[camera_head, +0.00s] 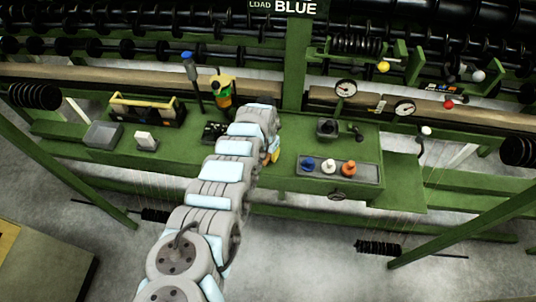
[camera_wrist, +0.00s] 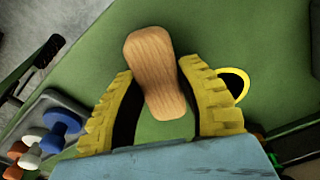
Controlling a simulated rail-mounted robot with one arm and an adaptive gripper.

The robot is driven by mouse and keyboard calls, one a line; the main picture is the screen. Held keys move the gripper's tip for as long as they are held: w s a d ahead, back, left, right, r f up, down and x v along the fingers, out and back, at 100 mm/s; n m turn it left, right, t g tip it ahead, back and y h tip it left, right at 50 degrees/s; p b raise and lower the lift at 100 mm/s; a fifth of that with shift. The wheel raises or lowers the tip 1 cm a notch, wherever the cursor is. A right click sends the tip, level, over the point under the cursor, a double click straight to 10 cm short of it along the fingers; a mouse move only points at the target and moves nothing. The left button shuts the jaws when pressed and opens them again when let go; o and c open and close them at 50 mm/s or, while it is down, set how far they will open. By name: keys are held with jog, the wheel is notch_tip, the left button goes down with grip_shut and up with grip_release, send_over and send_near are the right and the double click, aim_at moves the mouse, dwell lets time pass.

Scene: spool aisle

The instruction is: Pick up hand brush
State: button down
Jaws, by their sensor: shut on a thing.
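The hand brush (camera_wrist: 153,65) shows in the wrist view as a rounded wooden piece between my gripper's yellow fingers, above the green bench. No bristles are visible. My gripper (camera_wrist: 158,72) is shut on the wooden piece, with a ribbed finger on each side. I cannot tell how far the brush is from the bench top. In the head view, my arm covers the brush, and only a yellow bit of my gripper (camera_head: 275,155) shows beside the arm.
A grey tray (camera_head: 340,183) with blue, white and orange pieces lies right of my arm. Gauges (camera_head: 345,88) and racks line the back. Bare green bench lies around the brush.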

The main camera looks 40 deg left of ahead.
aim_at(268, 155)
jog(key=shift+r+p, duration=0.9)
jog(key=shift+r, duration=0.95)
jog(key=shift+s+d+r+p, duration=0.4)
jog(key=shift+s+r+p, duration=0.15)
jog(key=shift+s+r, duration=0.2)
jog(key=shift+s+d+r, duration=0.3)
jog(key=shift+s+r, duration=0.05)
jog(key=shift+r, duration=0.3)
jog(key=s+d+r+p, duration=0.6)
jog(key=s+p, duration=0.3)
jog(key=p, duration=0.1)
jog(key=shift+s+r, duration=0.3)
